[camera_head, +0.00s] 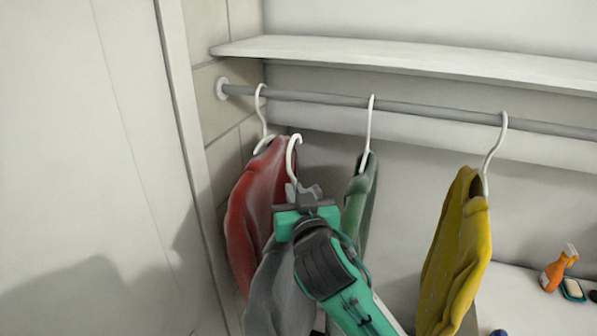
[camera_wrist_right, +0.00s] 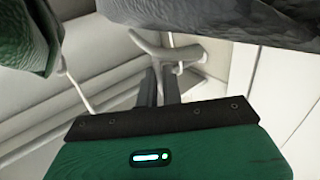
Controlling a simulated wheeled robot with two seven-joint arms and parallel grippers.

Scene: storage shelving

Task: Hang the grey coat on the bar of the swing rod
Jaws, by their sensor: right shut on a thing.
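The grey coat (camera_head: 278,298) hangs from a white hanger (camera_head: 293,152) held in my right gripper (camera_head: 306,192), which is shut on the hanger below its hook. The hook top is lower in the picture than the grey bar (camera_head: 330,98) and appears apart from it. In the right wrist view the two fingers (camera_wrist_right: 160,85) close around the white hanger (camera_wrist_right: 165,50), with the grey coat (camera_wrist_right: 230,18) at the top. My arm hides part of the coat. My left gripper is not in view.
A red coat (camera_head: 250,215), a green coat (camera_head: 358,205) and a yellow coat (camera_head: 460,250) hang on the bar. Bar space is free between red and green, and between green and yellow. A white shelf (camera_head: 400,58) runs above. An orange spray bottle (camera_head: 558,268) stands at lower right.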

